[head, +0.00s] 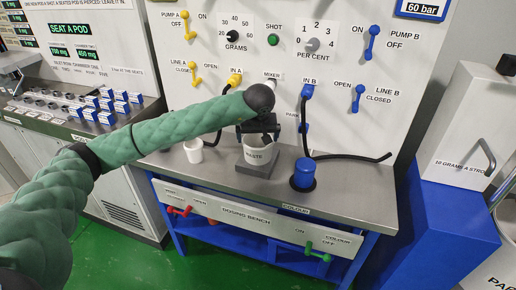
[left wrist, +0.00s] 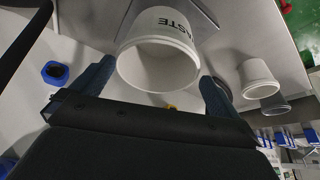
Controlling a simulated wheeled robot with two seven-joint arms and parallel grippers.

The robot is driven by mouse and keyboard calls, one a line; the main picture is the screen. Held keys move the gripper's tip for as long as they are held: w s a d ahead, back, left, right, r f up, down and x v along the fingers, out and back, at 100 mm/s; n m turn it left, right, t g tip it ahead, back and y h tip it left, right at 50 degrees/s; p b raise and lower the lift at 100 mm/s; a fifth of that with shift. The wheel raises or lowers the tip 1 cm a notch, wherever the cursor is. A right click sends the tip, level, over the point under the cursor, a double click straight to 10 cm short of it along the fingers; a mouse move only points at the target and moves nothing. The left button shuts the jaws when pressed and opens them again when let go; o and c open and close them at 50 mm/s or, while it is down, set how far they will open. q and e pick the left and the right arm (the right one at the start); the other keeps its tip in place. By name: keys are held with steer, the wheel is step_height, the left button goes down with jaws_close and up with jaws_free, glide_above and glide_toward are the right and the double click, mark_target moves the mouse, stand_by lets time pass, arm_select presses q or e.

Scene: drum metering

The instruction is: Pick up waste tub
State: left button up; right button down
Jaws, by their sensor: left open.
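The white waste tub (head: 258,157), lettered WASTE, stands on a grey block (head: 262,172) on the dosing bench. My left gripper (head: 260,137) is at the top of the tub in the head view. In the left wrist view the tub (left wrist: 160,55) shows its open mouth, and the fingers of my left gripper (left wrist: 155,85) are spread on either side of it. The gripper is open, and I cannot tell whether either finger touches the tub. The tub looks empty inside. My right gripper is not in view.
A small white cup (head: 194,151) stands left of the tub. A blue container (head: 304,174) stands to the right, with a black hose (head: 350,157) lying behind it. The panel (head: 330,80) with levers and knobs rises behind the bench. The bench's front right is clear.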

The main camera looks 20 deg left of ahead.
mark_target(258, 143)
arm_select(q)
steer(key=shift+w+f, duration=0.2)
steer(key=shift+f, duration=0.3)
steer(key=shift+w+a+f+p, duration=0.1)
steer(key=shift+w+f+p, duration=0.1)
steer(key=shift+f+p, duration=0.15)
steer(key=shift+w+a+f+p, duration=0.15)
steer(key=shift+w+f+p, duration=0.4)
steer(key=shift+f+p, duration=0.15)
steer(key=shift+w+f, duration=0.2)
steer(key=shift+f, duration=0.45)
steer(key=shift+w+a+f, duration=0.15)
steer(key=shift+w+f, duration=0.15)
steer(key=shift+f, duration=0.3)
steer(key=c, duration=0.7)
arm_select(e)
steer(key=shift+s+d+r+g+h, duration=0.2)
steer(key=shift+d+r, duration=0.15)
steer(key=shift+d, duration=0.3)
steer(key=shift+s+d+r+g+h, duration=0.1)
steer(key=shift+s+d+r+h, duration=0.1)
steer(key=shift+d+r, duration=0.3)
arm_select(q)
steer(key=shift+r, duration=0.15)
steer(key=shift+c, duration=0.2)
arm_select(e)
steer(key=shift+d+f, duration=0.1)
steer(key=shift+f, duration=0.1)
